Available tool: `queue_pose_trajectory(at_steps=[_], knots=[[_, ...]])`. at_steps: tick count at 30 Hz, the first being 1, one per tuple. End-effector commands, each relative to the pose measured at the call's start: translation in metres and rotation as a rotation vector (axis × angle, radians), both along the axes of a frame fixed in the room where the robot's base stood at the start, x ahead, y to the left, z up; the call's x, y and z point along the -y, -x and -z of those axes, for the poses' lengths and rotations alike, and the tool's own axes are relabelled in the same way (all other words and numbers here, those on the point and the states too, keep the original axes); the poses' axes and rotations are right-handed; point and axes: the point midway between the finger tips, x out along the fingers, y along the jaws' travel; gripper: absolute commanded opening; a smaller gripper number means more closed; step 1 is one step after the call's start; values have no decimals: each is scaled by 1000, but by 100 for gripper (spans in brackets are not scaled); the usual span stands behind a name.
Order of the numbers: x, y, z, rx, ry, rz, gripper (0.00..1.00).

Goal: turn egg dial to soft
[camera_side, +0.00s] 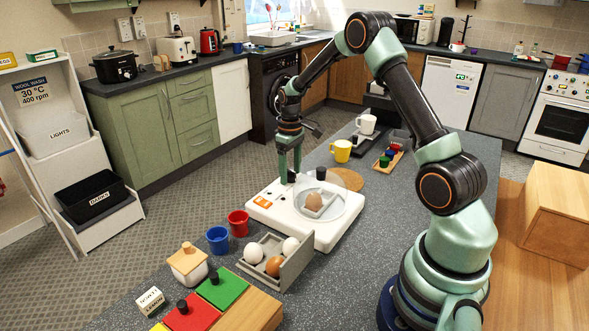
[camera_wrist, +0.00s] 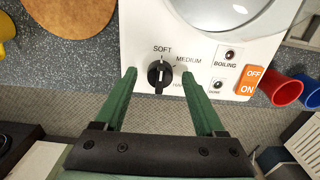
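The white egg cooker (camera_side: 280,213) stands on the grey worktop, with a brown egg (camera_side: 314,202) under its clear lid. Its black dial (camera_wrist: 159,75) shows in the wrist view, with SOFT (camera_wrist: 162,49) above it, MEDIUM (camera_wrist: 188,60) at upper right and a third, partly readable label at lower right. A pale mark on the dial runs roughly up and down; I cannot tell its exact setting. My gripper (camera_wrist: 158,73) is open, one finger on each side of the dial with gaps visible. In the side view my gripper (camera_side: 290,177) points down at the cooker's left end.
An orange OFF/ON switch (camera_wrist: 250,80) and BOILING lamp (camera_wrist: 230,54) lie right of the dial. Red cup (camera_side: 238,223), blue cup (camera_side: 217,240) and an egg tray (camera_side: 297,266) stand near the cooker's front. A round wooden board (camera_side: 346,180) and yellow mug (camera_side: 341,151) are behind it.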

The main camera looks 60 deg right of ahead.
Motion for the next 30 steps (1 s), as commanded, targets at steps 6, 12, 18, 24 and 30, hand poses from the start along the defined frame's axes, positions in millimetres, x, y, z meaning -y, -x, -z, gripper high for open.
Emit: queue_pose_trajectory(at_steps=[6, 12, 18, 24, 30], knots=[[0, 0, -5, 1, 1, 1, 72], [0, -1, -36, 5, 2, 1, 72], [0, -1, -78, 5, 3, 0, 72], [0, -1, -108, 3, 1, 0, 72], [0, 0, -120, 1, 0, 0, 72]])
